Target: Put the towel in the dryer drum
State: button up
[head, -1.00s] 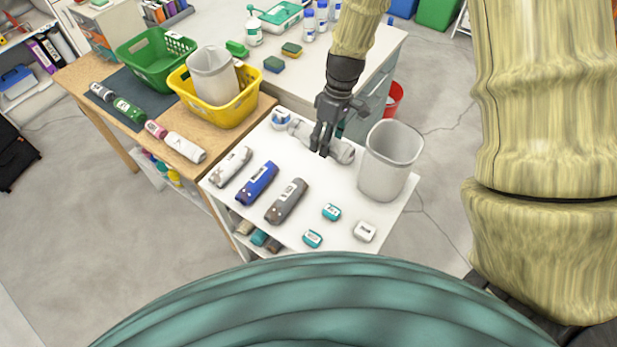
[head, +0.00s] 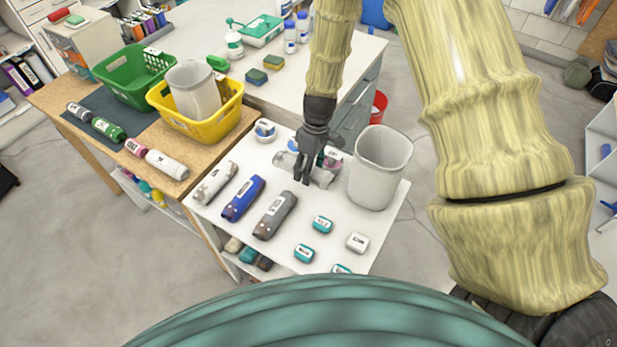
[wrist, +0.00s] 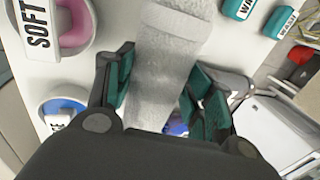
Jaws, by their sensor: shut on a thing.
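My gripper (head: 306,180) is over the white table, shut on a light grey rolled towel (head: 325,181). In the wrist view the towel (wrist: 165,62) runs lengthwise between the teal finger pads of my gripper (wrist: 160,92). I cannot tell whether the towel touches the tabletop. I cannot make out a dryer drum in either view.
A tall grey bin (head: 378,170) stands close right of my gripper. Small teal boxes (head: 323,224) and a white one (head: 357,242) lie in front. Labelled containers are behind the towel. A yellow basket (head: 225,117) and green basket (head: 136,85) stand on the wooden table.

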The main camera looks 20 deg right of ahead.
aim_at(309, 187)
jog(key=shift+s, duration=0.3)
jog(key=shift+f, duration=0.25)
notch_tip(309, 187, down, 3)
jog(key=shift+w+r+p, duration=0.1)
jog(key=shift+w+p, duration=0.05)
jog(key=shift+p, duration=0.55)
jog(key=shift+f, duration=0.55)
jog(key=shift+f, duration=0.15)
jog(key=o, duration=1.1)
jog(key=shift+o, duration=0.2)
